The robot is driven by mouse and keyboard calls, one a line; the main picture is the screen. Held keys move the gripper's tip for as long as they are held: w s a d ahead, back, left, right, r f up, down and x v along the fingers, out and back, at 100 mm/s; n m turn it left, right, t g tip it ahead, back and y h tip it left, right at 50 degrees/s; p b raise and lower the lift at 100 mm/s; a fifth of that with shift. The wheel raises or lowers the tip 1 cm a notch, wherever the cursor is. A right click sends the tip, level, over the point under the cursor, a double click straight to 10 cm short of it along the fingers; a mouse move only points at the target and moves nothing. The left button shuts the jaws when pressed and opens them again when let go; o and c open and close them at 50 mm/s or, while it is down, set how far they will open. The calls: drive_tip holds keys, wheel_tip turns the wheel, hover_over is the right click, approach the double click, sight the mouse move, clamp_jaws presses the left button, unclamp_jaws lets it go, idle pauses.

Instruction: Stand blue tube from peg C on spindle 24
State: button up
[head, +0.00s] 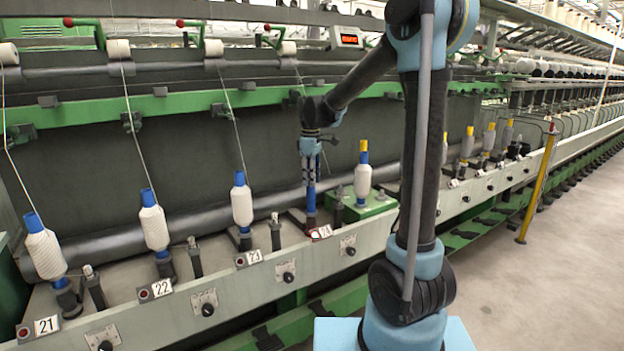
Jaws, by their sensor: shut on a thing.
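My gripper (310,170) points down and is shut on the blue tube (311,198), which is upright and bare of yarn. The tube is directly above or on the spindle base (309,221) beside a number plate (322,231) that appears to read 24. The tube's lower end meets that base in the picture; I cannot tell if it is fully seated. The spindle inside is hidden. Peg C cannot be made out by any letter.
Blue-topped white bobbins stand on spindles 21 (45,254), 22 (154,226) and the neighbouring one (242,203), with yarn running up. A yellow-topped bobbin (363,181) stands on a green block (372,211) close right of my gripper. A yellow post (539,185) stands further right.

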drive_tip(key=o, duration=1.1)
wheel_tip(320, 180, up, 12)
drive_tip(key=shift+f, duration=0.1)
drive_tip(key=shift+s+d, duration=0.1)
drive_tip(key=s+d+f+m+t, duration=0.1)
drive_tip(key=s+d+f+m, duration=0.25)
drive_tip(key=s+d, duration=0.45)
drive_tip(key=s+d+f+m, duration=0.3)
drive_tip(key=s+d+m, duration=0.1)
drive_tip(key=s+d, duration=0.4)
drive_tip(key=s+d+f+m, duration=0.2)
drive_tip(key=s+f, duration=0.3)
drive_tip(key=s+d+f+m, duration=0.1)
drive_tip(key=s+f+m, duration=0.1)
drive_tip(key=s+f, duration=0.3)
drive_tip(key=s+d+f+m+t, duration=0.1)
drive_tip(key=s+d+f+m, duration=0.1)
drive_tip(key=s+f, duration=0.3)
drive_tip(key=shift+s+d+m, duration=0.25)
drive_tip(key=shift+d+m, duration=0.1)
